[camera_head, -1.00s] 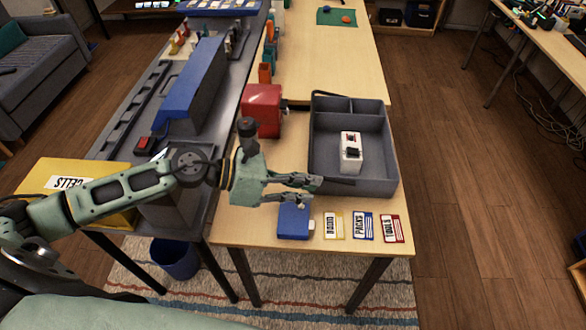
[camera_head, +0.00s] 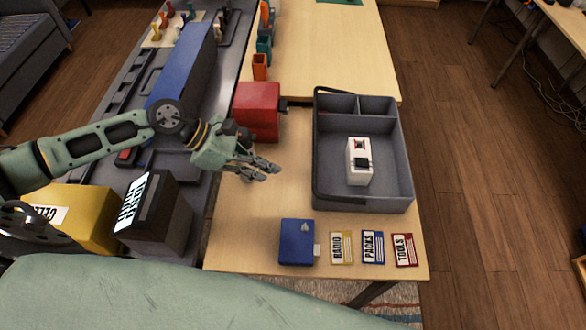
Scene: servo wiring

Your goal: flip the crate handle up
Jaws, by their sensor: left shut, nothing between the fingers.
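The grey crate (camera_head: 402,150) stands on the light wooden table (camera_head: 265,215), right of my left gripper. It has two small compartments at the back and one large one in front. A thin dark bar (camera_head: 316,150), which looks like the handle, runs low along the crate's left rim. A white device (camera_head: 359,165) with a dark part on top sits in the large compartment. My left gripper (camera_head: 268,171) is shut and empty over the table, apart from the crate and left of it. My right gripper is out of view.
A red box (camera_head: 257,108) stands behind my left gripper. A blue box (camera_head: 297,240) and cards marked RADIO (camera_head: 340,247), PACKS (camera_head: 372,247) and TOOLS (camera_head: 404,250) lie in front of the crate. Bare table lies between gripper and crate.

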